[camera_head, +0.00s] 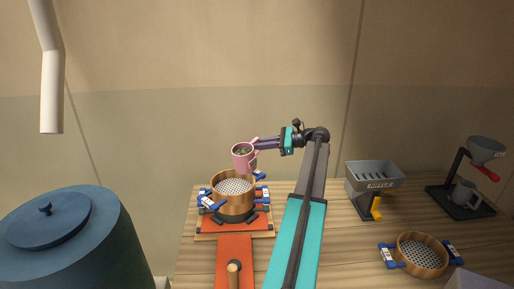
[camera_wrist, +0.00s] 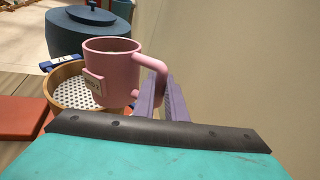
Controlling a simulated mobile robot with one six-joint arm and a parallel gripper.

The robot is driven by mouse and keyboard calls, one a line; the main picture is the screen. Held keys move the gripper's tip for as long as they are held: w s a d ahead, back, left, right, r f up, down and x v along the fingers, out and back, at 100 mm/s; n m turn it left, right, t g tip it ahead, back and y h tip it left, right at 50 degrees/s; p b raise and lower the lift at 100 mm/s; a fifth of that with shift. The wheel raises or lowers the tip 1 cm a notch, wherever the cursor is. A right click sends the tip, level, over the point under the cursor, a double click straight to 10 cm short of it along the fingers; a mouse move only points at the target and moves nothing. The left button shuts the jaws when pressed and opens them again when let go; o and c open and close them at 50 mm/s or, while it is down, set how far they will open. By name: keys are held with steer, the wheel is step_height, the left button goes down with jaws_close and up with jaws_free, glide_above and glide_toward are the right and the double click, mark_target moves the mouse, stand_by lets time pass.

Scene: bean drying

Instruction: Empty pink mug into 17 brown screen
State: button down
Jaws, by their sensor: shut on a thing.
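The pink mug (camera_head: 243,158) is held in the air just above a round wooden-rimmed screen. Greenish contents show inside it in the head view. My gripper (camera_head: 255,143) is shut on the mug's handle, and the wrist view also shows the pink mug (camera_wrist: 112,70) upright with a small label on its side. The wooden screen (camera_head: 233,203) below has a white perforated bottom that looks empty, and blue tabs with white labels. It also shows in the wrist view (camera_wrist: 66,80), partly behind the mug. Its number is too small to read.
Another screen (camera_head: 420,254) with blue tabs lies at the right of the wooden table (camera_head: 335,262). A grey hopper with yellow crank (camera_head: 374,182) and a grinder stand with a grey cup (camera_head: 466,194) stand behind. A blue lidded barrel (camera_head: 75,235) is left.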

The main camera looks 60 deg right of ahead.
stand_by(0.3)
steer(key=shift+r+b, duration=0.15)
steer(key=shift+b, duration=0.45)
steer(key=shift+r+n+b, duration=0.15)
steer(key=shift+n+b, duration=0.15)
steer(key=shift+b, duration=0.05)
steer(key=shift+r+n+g+h+b, duration=0.3)
steer(key=shift+r+n+h+b, duration=0.25)
steer(key=shift+r+b, duration=0.5)
steer(key=shift+f, duration=0.1)
steer(key=shift+b, duration=0.45)
steer(key=shift+a+r+n+h+b, duration=0.25)
steer(key=shift+n+b, duration=0.1)
steer(key=shift+b, duration=0.3)
steer(key=shift+r+n+g+h+b, duration=0.3)
steer(key=shift+r+n+h+b, duration=0.1)
steer(key=shift+r+b, duration=0.25)
